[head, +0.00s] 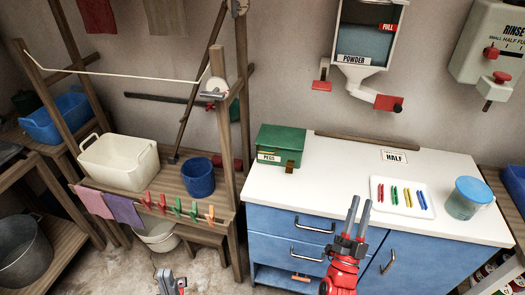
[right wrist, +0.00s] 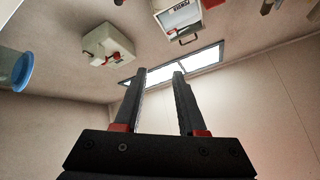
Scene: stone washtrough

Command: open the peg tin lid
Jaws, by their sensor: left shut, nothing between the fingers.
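The peg tin is a green box (head: 281,146) with a PEGS label, on the left end of the white counter in the head view. Its green lid (head: 283,133) looks closed, and a brown tab (head: 290,166) shows on its front right. My right gripper (head: 360,199) points up in front of the counter, right of the tin and apart from it. Its two fingers are spread and empty, as the right wrist view (right wrist: 160,72) also shows. My left gripper (head: 169,279) is low at the bottom edge, left of the counter, shut and empty, far from the tin.
A white tray (head: 378,203) with coloured pegs and a blue-lidded jar (head: 468,198) stand on the counter's right. A wooden rack with a post (head: 227,165) stands left of the tin. The counter top (head: 325,180) just right of the tin is clear.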

